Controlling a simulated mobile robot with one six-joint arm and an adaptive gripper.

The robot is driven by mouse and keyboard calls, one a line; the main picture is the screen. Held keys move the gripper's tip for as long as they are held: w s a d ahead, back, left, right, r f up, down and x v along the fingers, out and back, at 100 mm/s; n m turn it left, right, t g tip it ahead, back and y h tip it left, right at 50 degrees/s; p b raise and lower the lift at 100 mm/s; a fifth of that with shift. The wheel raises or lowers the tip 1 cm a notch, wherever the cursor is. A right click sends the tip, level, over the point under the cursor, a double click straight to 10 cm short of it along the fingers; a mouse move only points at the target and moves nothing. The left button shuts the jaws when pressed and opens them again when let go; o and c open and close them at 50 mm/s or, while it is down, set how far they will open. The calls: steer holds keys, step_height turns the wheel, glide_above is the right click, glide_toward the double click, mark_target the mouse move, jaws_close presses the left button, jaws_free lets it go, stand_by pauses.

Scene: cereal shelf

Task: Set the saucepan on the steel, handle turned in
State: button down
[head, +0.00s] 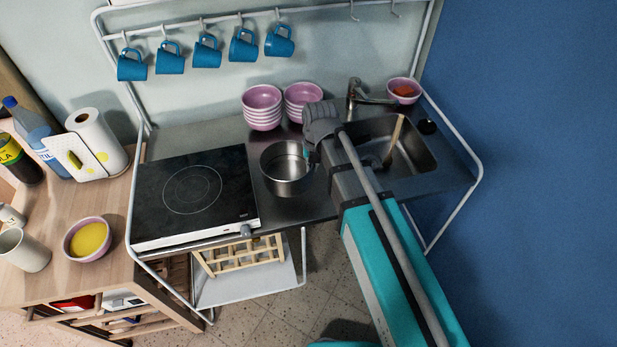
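The saucepan (284,181) is a round steel pot, upright and seemingly empty. It is at the strip of bare steel (299,211) between the black hob and the sink. I cannot tell whether its base touches the steel or hangs just above it. Its handle is not visible; my arm covers the area at its right. My gripper (310,155) is at the pan's right rim, largely hidden by my own wrist and arm. Its fingers are too small and covered to show whether they are shut on the pan.
The hob (160,205) lies directly left of the pan. Pink bowl stacks (262,115) (303,98) stand behind it. The sink (418,153), with a tap (367,96) and a wooden utensil inside, is at right. Blue mugs (207,52) hang from the rail above.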

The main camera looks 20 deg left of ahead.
steer(key=shift+w+a+f+b, duration=0.25)
steer(key=shift+w+f+b, duration=0.3)
steer(key=shift+f, duration=0.15)
steer(key=shift+w+a+f+b, duration=0.2)
steer(key=shift+w+f+b, duration=0.2)
steer(key=shift+f+b, duration=0.2)
steer(key=shift+w+a+f+b, duration=0.25)
steer(key=shift+w+f+b, duration=0.25)
steer(key=shift+f, duration=0.25)
steer(key=shift+w+a+f+b, duration=0.25)
steer(key=shift+w+f+b, duration=0.2)
steer(key=shift+f+b, duration=0.25)
steer(key=shift+s+f+b, duration=0.1)
steer(key=shift+f+b, duration=1.25)
steer(key=shift+f, duration=0.1)
steer(key=c, duration=0.8)
jaws_free()
step_height(320, 180, up, 12)
steer(key=d+p, duration=0.1)
steer(key=p, duration=1.1)
